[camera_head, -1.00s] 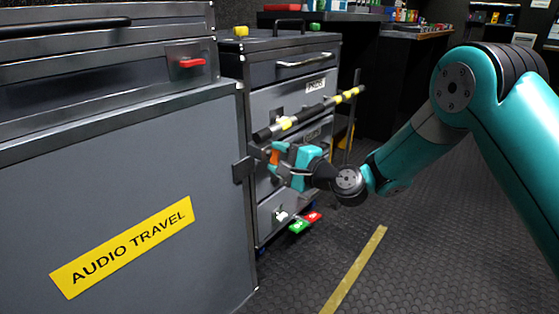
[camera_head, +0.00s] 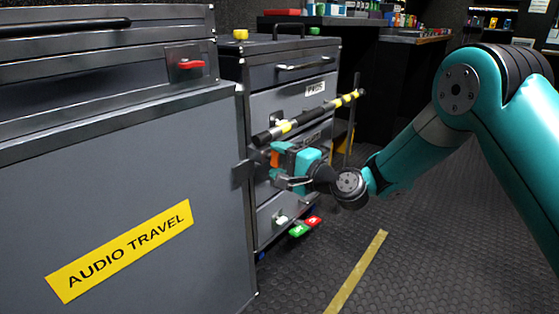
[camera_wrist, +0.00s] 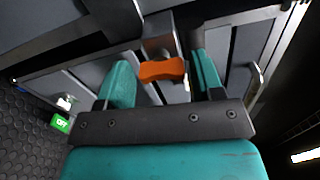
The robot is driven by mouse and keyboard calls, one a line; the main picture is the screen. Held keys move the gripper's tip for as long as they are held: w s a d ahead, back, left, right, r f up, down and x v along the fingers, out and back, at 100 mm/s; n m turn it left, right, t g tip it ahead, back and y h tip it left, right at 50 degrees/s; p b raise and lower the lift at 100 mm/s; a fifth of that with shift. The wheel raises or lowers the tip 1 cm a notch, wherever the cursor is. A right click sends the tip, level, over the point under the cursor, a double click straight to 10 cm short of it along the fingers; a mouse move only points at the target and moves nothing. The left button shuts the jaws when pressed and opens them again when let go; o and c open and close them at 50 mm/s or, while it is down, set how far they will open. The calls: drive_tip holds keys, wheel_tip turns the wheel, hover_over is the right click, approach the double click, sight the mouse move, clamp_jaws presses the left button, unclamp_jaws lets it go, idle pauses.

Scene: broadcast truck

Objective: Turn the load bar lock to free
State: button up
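The load bar (camera_head: 310,117), black with yellow bands, runs across the front of the drawer cabinet. The orange lock handle (camera_head: 274,159) shows just below the bar's near end, at my gripper's fingertips. In the wrist view the orange handle (camera_wrist: 162,69) lies roughly crosswise between the two teal fingers, with a visible gap on each side. My gripper (camera_head: 277,166) is open around the handle and not closed on it; it also shows in the wrist view (camera_wrist: 161,78). The handle's mount is partly hidden by my gripper in the head view.
The grey AUDIO TRAVEL case (camera_head: 120,200) stands close at left, with a red latch (camera_head: 191,64). A green tag (camera_head: 299,230) and a red tag (camera_head: 314,221) hang low on the drawer cabinet (camera_head: 275,78). The dark floor (camera_head: 440,250) at right is clear, with a yellow strip (camera_head: 357,270).

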drive_tip(key=shift+o, duration=0.5)
drive_tip(key=b+v, duration=0.8)
drive_tip(key=v, duration=0.9)
drive_tip(key=shift+s+d, duration=0.15)
